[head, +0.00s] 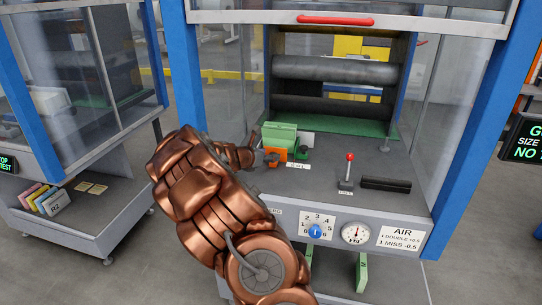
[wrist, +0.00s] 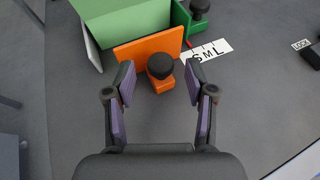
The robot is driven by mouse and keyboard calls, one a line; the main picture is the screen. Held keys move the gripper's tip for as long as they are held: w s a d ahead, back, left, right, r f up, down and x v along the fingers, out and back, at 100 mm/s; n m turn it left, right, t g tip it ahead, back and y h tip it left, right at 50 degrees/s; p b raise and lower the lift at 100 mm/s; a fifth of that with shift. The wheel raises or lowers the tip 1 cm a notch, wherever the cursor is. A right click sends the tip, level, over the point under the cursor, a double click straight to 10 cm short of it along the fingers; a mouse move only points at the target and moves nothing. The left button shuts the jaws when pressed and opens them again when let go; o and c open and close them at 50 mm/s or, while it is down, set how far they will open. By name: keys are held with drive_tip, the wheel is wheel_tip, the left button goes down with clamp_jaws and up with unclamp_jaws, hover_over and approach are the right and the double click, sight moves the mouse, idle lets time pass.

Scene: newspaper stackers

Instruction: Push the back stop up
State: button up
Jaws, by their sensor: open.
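An orange stop (wrist: 147,52) with an upright plate and a black knob (wrist: 160,66) stands on the grey deck in the wrist view. It also shows in the head view (head: 276,153), partly covered by my arm. A green stop (wrist: 196,24) with a black knob is beyond it to the right. No label shows which one is the back stop. My gripper (wrist: 159,84) is open, its purple-padded fingers on either side of the orange stop's knob and base. I cannot tell whether they touch it. A green block (wrist: 125,20) lies against the orange plate's far side.
A white S M L scale (wrist: 209,52) lies right of the orange stop. A red-knobbed lever (head: 349,170) and a black bar (head: 386,184) stand further right on the deck. Rollers (head: 335,70) are behind, and blue posts (head: 490,130) frame the machine.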

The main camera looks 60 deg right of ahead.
drive_tip(key=shift+x, duration=1.05)
drive_tip(key=shift+c, duration=0.2)
clamp_jaws()
